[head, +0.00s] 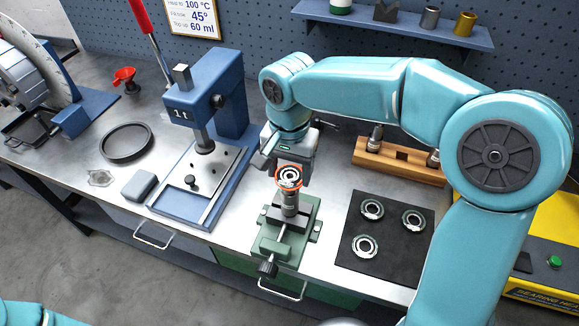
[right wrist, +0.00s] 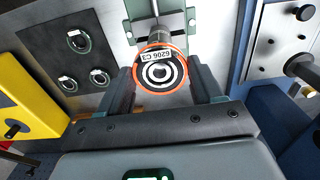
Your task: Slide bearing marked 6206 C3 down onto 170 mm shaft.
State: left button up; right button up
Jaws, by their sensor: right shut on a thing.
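The bearing marked 6206 C3 (right wrist: 160,70) has an orange-red outer edge, and its label reads clearly in the right wrist view. My right gripper (right wrist: 162,88) is shut on it, one finger at each side. In the head view the bearing (head: 289,179) is in the right gripper (head: 288,175), just at the top of an upright metal shaft (head: 290,203). The shaft stands in a green vise (head: 272,247). I cannot tell whether the bearing is around the shaft's end or only above it. The shaft's length marking is not readable. My left gripper is out of view.
A black mat (head: 345,262) with three bearings lies right of the vise. A wooden rack (head: 405,168) with shafts stands behind it. A blue press (head: 222,105) stands to the left. A yellow heater (head: 545,240) is at the far right.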

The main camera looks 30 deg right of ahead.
aim_at(289, 176)
jog(key=shift+f+b, duration=1.2)
jog(key=shift+f, duration=0.5)
jog(key=o, duration=1)
jog(key=shift+r, duration=0.15)
notch_tip(289, 176, up, 9)
jog(key=p, duration=0.7)
jog(key=shift+p, duration=0.35)
jog(key=shift+s, duration=0.1)
